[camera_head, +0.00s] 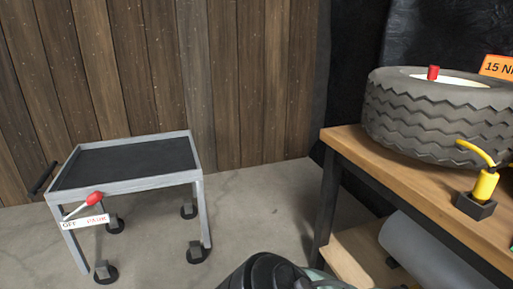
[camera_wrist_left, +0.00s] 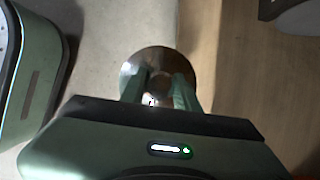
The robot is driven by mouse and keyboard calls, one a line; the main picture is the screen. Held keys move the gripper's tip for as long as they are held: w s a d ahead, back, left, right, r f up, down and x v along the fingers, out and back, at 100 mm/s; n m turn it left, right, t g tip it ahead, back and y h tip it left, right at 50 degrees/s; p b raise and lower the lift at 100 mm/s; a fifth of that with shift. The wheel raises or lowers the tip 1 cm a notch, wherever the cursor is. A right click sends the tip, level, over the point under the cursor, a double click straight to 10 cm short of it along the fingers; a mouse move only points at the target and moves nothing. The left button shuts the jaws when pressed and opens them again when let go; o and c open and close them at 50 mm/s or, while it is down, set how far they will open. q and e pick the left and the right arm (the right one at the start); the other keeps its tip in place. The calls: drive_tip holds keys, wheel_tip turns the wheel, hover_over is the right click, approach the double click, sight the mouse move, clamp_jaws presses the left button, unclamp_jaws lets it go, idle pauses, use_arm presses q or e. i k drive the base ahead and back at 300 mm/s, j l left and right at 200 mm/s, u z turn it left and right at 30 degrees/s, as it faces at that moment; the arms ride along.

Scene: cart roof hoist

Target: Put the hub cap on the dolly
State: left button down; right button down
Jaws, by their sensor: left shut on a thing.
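The hub cap (camera_wrist_left: 158,60), a round shiny metal disc, shows in the left wrist view between and beyond the two fingers of my left gripper (camera_wrist_left: 160,90). The gripper is shut on it. The floor and a brown wooden surface show beneath and beside it. In the head view the dolly (camera_head: 125,183) stands at the left: a grey metal frame on casters with an empty dark top. A red-knobbed lever (camera_head: 93,199) sits at its front, by a label reading OFF and PARK. The hub cap is not visible in the head view. My right gripper is in neither view.
A wooden workbench (camera_head: 347,140) stands at the right, with a large tyre (camera_head: 430,115) and a yellow-handled item (camera_head: 484,186) on it. A grey roll (camera_head: 435,250) lies on its lower shelf. Concrete floor (camera_head: 255,215) is clear between dolly and bench. A plank wall is behind.

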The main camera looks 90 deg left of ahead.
sight(162, 156)
drive_tip(key=u, duration=1.6)
drive_tip(key=i+j+u, duration=0.15)
drive_tip(key=u, duration=0.35)
drive_tip(key=i+u, duration=0.7)
drive_tip(key=u, duration=0.25)
drive_tip(key=i+l, duration=0.2)
drive_tip(key=i, duration=0.15)
